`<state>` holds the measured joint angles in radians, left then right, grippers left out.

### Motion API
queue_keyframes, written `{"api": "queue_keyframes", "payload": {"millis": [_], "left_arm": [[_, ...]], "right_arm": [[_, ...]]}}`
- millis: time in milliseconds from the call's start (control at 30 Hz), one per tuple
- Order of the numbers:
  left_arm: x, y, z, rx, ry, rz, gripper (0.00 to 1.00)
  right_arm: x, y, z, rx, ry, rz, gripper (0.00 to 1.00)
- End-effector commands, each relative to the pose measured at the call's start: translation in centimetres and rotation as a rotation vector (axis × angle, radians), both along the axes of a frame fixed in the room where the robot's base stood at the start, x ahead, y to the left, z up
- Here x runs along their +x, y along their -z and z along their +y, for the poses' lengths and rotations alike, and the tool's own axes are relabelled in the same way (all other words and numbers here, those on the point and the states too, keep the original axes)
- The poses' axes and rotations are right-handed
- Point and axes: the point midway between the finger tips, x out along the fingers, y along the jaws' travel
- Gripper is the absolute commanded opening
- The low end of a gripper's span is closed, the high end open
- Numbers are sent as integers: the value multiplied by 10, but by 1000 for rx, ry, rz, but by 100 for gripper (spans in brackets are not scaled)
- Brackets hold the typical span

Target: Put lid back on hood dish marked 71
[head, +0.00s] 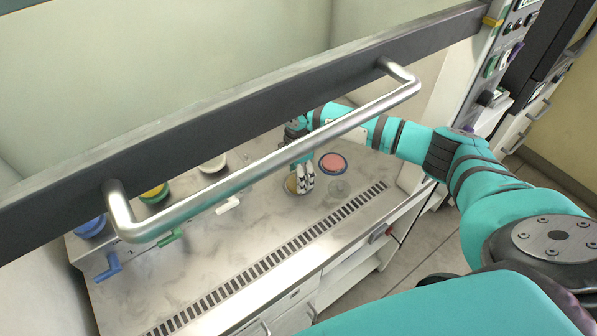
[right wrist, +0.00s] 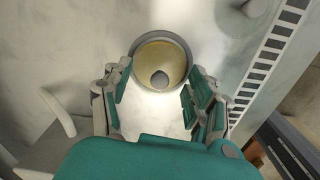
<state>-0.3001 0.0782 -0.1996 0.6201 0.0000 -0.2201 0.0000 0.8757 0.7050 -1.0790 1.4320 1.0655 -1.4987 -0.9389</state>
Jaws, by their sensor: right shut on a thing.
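My right gripper (head: 303,178) is inside the hood, low over the worktop. In the right wrist view its fingers (right wrist: 160,95) are shut on the two sides of a round, grey-rimmed lid (right wrist: 159,38) with a grey knob in the middle. Yellow shows through the lid, from a yellow dish (head: 291,185) that in the head view is partly hidden by the fingers. I cannot tell whether the lid rests fully on the dish. No number 71 is readable. My left gripper is not in view.
A red dish (head: 333,162) and a clear lid (head: 339,189) are close to the right of my gripper. White (head: 213,164), yellow-green (head: 154,193) and blue (head: 90,228) dishes stand left. The sash handle (head: 270,158) crosses the view.

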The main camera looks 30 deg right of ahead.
Motion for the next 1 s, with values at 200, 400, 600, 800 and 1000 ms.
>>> {"api": "queue_keyframes", "payload": {"millis": [200,400,600,800,1000], "left_arm": [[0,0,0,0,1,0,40],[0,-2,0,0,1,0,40],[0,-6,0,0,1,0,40],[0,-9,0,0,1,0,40],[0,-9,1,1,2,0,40]], "right_arm": [[0,0,0,0,0,0,46],[0,0,0,0,0,1,46],[0,-1,0,0,0,1,46],[0,-1,0,0,0,1,46],[0,0,0,0,0,1,46]]}}
